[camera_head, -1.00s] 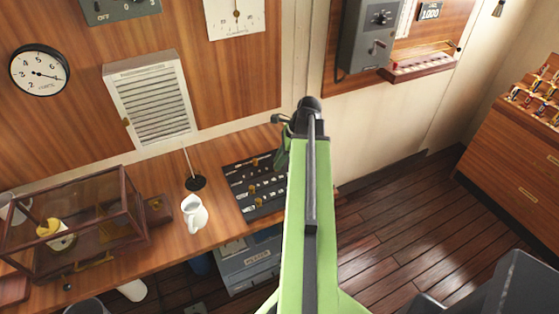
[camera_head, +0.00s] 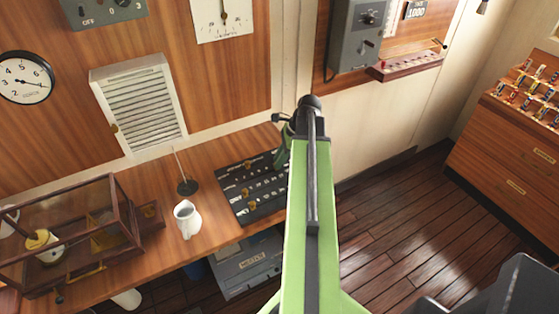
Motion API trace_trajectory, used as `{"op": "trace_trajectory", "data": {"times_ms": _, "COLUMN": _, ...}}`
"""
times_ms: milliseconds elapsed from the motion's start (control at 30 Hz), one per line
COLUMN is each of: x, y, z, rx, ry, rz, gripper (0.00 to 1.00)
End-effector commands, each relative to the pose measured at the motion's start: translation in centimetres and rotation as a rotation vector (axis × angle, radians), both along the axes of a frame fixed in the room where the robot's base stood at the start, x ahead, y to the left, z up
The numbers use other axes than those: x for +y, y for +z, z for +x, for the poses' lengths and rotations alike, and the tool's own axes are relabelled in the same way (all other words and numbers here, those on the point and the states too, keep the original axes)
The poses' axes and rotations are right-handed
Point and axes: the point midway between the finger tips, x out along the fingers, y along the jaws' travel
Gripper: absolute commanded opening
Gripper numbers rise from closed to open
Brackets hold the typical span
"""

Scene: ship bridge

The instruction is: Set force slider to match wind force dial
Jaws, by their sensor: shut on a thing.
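A black panel with white scales and several brass slider knobs (camera_head: 251,206) lies on the wooden desk; the slider panel (camera_head: 232,176) is left of my arm. My gripper (camera_head: 282,156) is at the panel's right end, mostly hidden behind my green arm. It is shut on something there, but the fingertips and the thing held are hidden. A round white dial (camera_head: 25,78) with a black rim hangs on the wall at far left. Its needle points right, slightly down; its label is too small to read. The labels of the sliders cannot be read.
A white jug (camera_head: 187,221) and a thin rod on a black base (camera_head: 187,187) stand left of the panel. A glass case (camera_head: 75,235) is further left. A louvred vent (camera_head: 140,103) is on the wall behind. The floor at right is open.

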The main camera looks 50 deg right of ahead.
Motion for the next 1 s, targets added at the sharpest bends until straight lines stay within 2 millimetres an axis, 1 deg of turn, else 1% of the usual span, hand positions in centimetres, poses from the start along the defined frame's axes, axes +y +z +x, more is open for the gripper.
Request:
{"op": "trace_trajectory", "data": {"times_ms": 33, "x": -0.3, "y": -0.1, "z": -0.2, "rx": 0.004, "ry": -0.005, "rz": -0.008, "gripper": 0.00}}
{"op": "trace_trajectory", "data": {"times_ms": 133, "x": -0.2, "y": -0.1, "z": -0.1, "rx": 0.005, "ry": -0.002, "rz": -0.010, "gripper": 0.00}}
{"op": "trace_trajectory", "data": {"times_ms": 167, "x": -0.2, "y": -0.1, "z": -0.1, "rx": 0.005, "ry": -0.002, "rz": -0.010, "gripper": 0.20}}
{"op": "trace_trajectory", "data": {"times_ms": 300, "x": 0.1, "y": -0.1, "z": 0.2, "rx": 0.005, "ry": 0.004, "rz": -0.009, "gripper": 0.39}}
{"op": "trace_trajectory", "data": {"times_ms": 567, "x": 0.5, "y": 0.0, "z": 0.4, "rx": 0.003, "ry": 0.009, "rz": -0.006, "gripper": 0.40}}
{"op": "trace_trajectory", "data": {"times_ms": 667, "x": 0.4, "y": 0.5, "z": 0.3, "rx": 0.003, "ry": 0.009, "rz": -0.006, "gripper": 0.40}}
{"op": "trace_trajectory", "data": {"times_ms": 767, "x": 0.0, "y": 2.1, "z": 0.0, "rx": 0.002, "ry": 0.008, "rz": -0.006, "gripper": 0.40}}
{"op": "trace_trajectory", "data": {"times_ms": 1000, "x": -1.6, "y": 7.7, "z": -1.3, "rx": 0.003, "ry": 0.008, "rz": -0.007, "gripper": 0.40}}
